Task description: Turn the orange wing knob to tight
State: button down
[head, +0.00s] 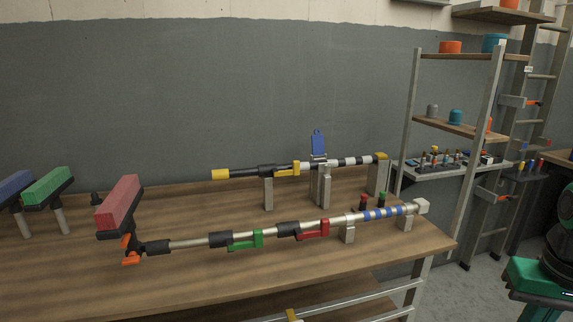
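The orange wing knob (132,257) is at the left end of a long silver pole (190,243) lying along the front of the workbench. Its orange parts show above and below a dark joint, just under a red block-shaped head (119,203). Whether the knob is tight or loose cannot be told from here. The pole has a green lever clamp (245,241) and a red lever clamp (314,231). It rests on pale supports near its right end. My gripper is not in view.
A second pole with a yellow end (220,174) lies behind on posts. Blue (14,187) and green (47,186) block heads stand at left. Small red and green-capped items stand near the bench's right end. Shelves (455,126) and a green-and-black object (540,278) are at right.

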aim_at(134, 258)
jog(key=u, duration=1.4)
